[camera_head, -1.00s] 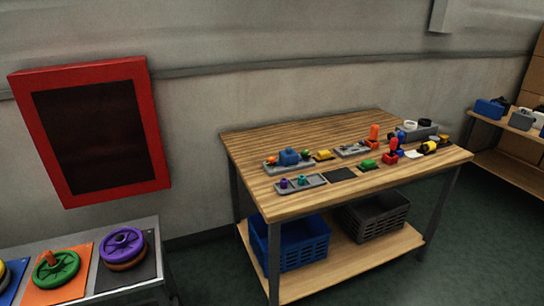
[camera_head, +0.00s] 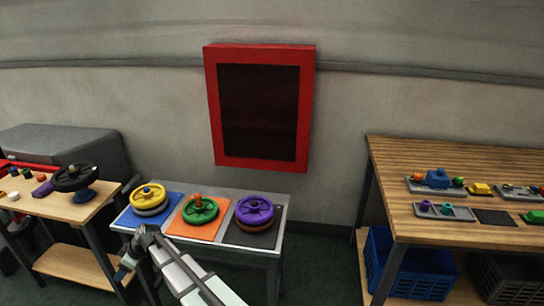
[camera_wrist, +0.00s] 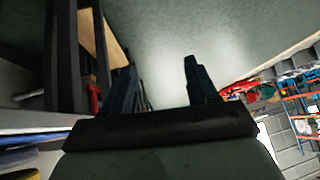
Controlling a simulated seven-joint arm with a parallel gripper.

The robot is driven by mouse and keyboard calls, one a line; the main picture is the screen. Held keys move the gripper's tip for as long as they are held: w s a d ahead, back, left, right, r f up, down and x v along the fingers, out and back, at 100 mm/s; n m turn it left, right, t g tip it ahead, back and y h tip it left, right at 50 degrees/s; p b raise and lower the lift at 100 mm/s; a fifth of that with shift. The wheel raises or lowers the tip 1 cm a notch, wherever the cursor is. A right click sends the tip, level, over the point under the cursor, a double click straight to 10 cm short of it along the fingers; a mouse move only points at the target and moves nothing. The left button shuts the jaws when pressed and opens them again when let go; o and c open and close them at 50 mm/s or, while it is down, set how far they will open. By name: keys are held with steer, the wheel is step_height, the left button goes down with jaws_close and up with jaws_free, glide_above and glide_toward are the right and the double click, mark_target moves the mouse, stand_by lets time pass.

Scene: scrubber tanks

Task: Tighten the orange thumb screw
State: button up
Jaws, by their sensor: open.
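On the middle orange pad (camera_head: 188,229) of a grey-topped table lies a green wheel (camera_head: 201,212). A small upright orange post (camera_head: 197,199) stands at its centre; I cannot tell whether it is the thumb screw. A small orange-red knob (camera_head: 416,178) sits on a grey plate on the right bench, too small to identify. My gripper (camera_head: 125,268) is in front of the table's left part, apart from both orange pieces. In the wrist view my gripper (camera_wrist: 160,68) is open and empty, with floor beyond it.
A yellow wheel (camera_head: 148,198) and a purple wheel (camera_head: 254,211) flank the green one. The wooden bench (camera_head: 460,155) at right holds several small parts, with a blue crate (camera_head: 378,269) below. A left bench (camera_head: 60,210) holds a black wheel (camera_head: 73,178). Floor gaps separate the tables.

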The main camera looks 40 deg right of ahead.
steer(key=w+d+r+n+t, duration=0.2)
steer(key=w+d+r+n, duration=0.1)
steer(key=w+d+r, duration=1.1)
steer(key=s+d+r+h, duration=0.1)
steer(key=d+r, duration=0.1)
steer(key=d, duration=1.1)
steer(key=s+d+r+h, duration=0.1)
steer(key=d+r+h, duration=0.15)
steer(key=d, duration=0.95)
steer(key=s+d+r+h, duration=0.1)
steer(key=d+r, duration=0.2)
steer(key=d, duration=1)
steer(key=s+d+r+g+h, duration=0.1)
steer(key=s+d, duration=0.3)
steer(key=d, duration=0.5)
steer(key=s+d+r, duration=0.1)
steer(key=s+d, duration=0.3)
steer(key=d, duration=0.5)
step_height(320, 180, up, 10)
steer(key=m+g+h, duration=0.1)
steer(key=g, duration=0.4)
glide_above(419, 175)
step_height(419, 175, down, 13)
steer(key=shift+w+d+f, duration=0.1)
steer(key=shift+w, duration=0.05)
